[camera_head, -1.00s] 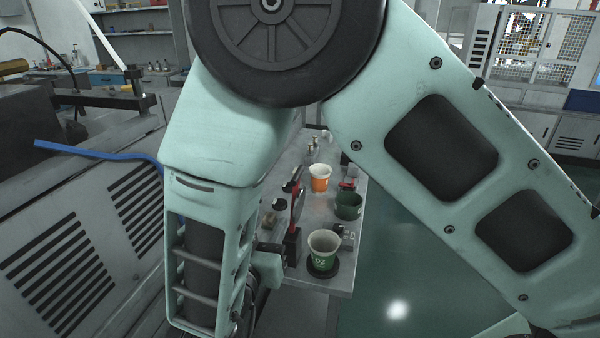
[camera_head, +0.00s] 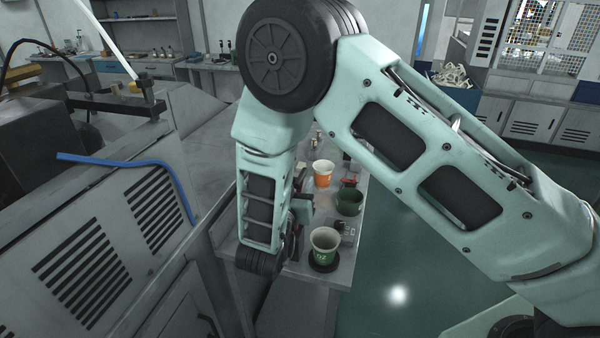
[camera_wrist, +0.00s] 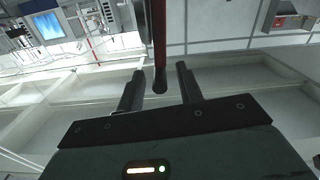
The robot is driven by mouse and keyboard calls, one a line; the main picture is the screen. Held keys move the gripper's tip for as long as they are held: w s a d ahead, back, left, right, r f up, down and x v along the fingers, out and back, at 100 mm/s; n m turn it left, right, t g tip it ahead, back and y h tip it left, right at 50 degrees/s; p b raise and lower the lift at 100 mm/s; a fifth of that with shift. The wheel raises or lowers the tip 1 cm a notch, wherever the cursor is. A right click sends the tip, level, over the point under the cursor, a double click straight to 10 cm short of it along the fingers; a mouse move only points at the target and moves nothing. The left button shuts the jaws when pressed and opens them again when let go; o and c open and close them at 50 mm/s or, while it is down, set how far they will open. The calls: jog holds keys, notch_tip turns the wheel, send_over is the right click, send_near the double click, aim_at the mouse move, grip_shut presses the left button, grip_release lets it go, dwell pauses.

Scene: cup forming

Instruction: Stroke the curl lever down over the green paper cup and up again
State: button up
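The green paper cup (camera_head: 322,246) stands upright, open end up, on a dark round base (camera_head: 323,262) near the front edge of the bench. In the wrist view the lever (camera_wrist: 159,45), red with a dark rounded end, reaches down from the top of the picture. Its end lies between the two fingers of my gripper (camera_wrist: 160,82). The fingers are apart, with a visible gap on each side of the lever. In the head view my forearm hides most of the lever stand left of the cup, and the fingers cannot be made out clearly.
An orange cup (camera_head: 322,180) and a dark green container (camera_head: 349,202) stand farther back on the grey bench (camera_head: 372,190). A large grey machine with vent slots (camera_head: 85,255) fills the left. Open green floor (camera_head: 400,270) lies right of the bench.

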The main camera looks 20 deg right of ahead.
jog(key=shift+x, duration=0.95)
grip_shut()
jog(key=shift+d+f, duration=0.1)
